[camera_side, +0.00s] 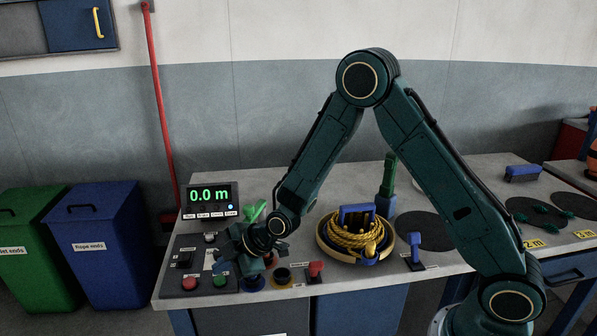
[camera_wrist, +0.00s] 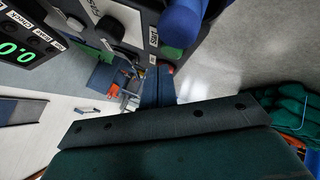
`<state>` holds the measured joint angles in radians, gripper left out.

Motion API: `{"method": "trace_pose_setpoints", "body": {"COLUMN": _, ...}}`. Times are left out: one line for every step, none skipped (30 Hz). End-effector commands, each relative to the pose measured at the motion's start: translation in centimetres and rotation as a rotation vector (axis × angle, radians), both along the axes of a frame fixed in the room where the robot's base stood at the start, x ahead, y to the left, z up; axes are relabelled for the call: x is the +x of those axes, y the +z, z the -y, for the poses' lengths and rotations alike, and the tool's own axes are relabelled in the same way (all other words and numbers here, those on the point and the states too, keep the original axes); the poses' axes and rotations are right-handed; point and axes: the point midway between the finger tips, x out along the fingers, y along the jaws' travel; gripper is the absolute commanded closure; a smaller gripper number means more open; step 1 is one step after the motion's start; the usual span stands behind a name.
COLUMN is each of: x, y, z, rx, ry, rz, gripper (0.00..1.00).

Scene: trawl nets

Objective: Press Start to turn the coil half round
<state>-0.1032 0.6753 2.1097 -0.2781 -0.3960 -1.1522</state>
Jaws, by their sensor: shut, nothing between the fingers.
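A control panel (camera_side: 197,254) lies at the left end of the bench in the side view. It carries a red button (camera_side: 189,283) and a green button (camera_side: 220,281) at its front. My gripper (camera_side: 236,250) is over the panel's right part, above and behind the green button. Contact is not visible. In the wrist view its blue fingers (camera_wrist: 158,84) are shut and empty. The yellow rope coil (camera_side: 343,237) sits in a round holder (camera_side: 330,254) with blue blocks, to the right of my gripper.
A display (camera_side: 208,195) reading 0.0 m stands behind the panel. A dark knob (camera_side: 282,275) and a red clamp-like piece (camera_side: 315,270) stand right of the panel. A blue lever (camera_side: 414,250) is right of the coil. Green and blue bins (camera_side: 110,240) stand left.

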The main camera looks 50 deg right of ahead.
Motion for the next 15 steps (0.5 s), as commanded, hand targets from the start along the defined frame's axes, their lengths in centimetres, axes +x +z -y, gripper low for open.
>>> {"method": "trace_pose_setpoints", "body": {"x": 0.0, "y": 0.0, "z": 0.0, "rx": 0.0, "ry": 0.0, "rz": 0.0, "gripper": 1.0}}
{"method": "trace_pose_setpoints", "body": {"x": 0.0, "y": -0.02, "z": 0.0, "rx": 0.0, "ry": 0.0, "rz": 0.0, "gripper": 1.0}}
{"method": "trace_pose_setpoints", "body": {"x": -0.01, "y": -0.05, "z": 0.0, "rx": 0.0, "ry": 0.0, "rz": 0.0, "gripper": 1.0}}
{"method": "trace_pose_setpoints", "body": {"x": -0.01, "y": -0.08, "z": 0.0, "rx": 0.0, "ry": 0.0, "rz": 0.0, "gripper": 1.0}}
{"method": "trace_pose_setpoints", "body": {"x": 0.0, "y": -0.13, "z": 0.0, "rx": 0.0, "ry": 0.0, "rz": 0.0, "gripper": 1.0}}
{"method": "trace_pose_setpoints", "body": {"x": -0.01, "y": -0.23, "z": 0.0, "rx": 0.0, "ry": 0.001, "rz": -0.001, "gripper": 1.0}}
{"method": "trace_pose_setpoints", "body": {"x": -0.01, "y": -0.3, "z": 0.0, "rx": 0.0, "ry": 0.001, "rz": -0.001, "gripper": 1.0}}
{"method": "trace_pose_setpoints", "body": {"x": -0.01, "y": -0.38, "z": 0.0, "rx": 0.0, "ry": 0.001, "rz": -0.001, "gripper": 1.0}}
{"method": "trace_pose_setpoints", "body": {"x": -0.01, "y": -0.5, "z": 0.01, "rx": 0.0, "ry": 0.001, "rz": -0.001, "gripper": 1.0}}
{"method": "trace_pose_setpoints", "body": {"x": -0.01, "y": -0.58, "z": 0.0, "rx": 0.001, "ry": 0.0, "rz": -0.001, "gripper": 1.0}}
{"method": "trace_pose_setpoints", "body": {"x": -0.01, "y": -0.65, "z": 0.0, "rx": 0.001, "ry": 0.0, "rz": -0.001, "gripper": 1.0}}
{"method": "trace_pose_setpoints", "body": {"x": 0.0, "y": -0.74, "z": 0.01, "rx": 0.0, "ry": 0.0, "rz": 0.0, "gripper": 1.0}}
{"method": "trace_pose_setpoints", "body": {"x": 0.0, "y": -0.79, "z": 0.0, "rx": 0.0, "ry": 0.0, "rz": 0.0, "gripper": 1.0}}
{"method": "trace_pose_setpoints", "body": {"x": 0.0, "y": -0.82, "z": 0.01, "rx": 0.0, "ry": 0.0, "rz": 0.0, "gripper": 1.0}}
{"method": "trace_pose_setpoints", "body": {"x": 0.01, "y": -0.85, "z": 0.0, "rx": 0.0, "ry": 0.0, "rz": 0.0, "gripper": 1.0}}
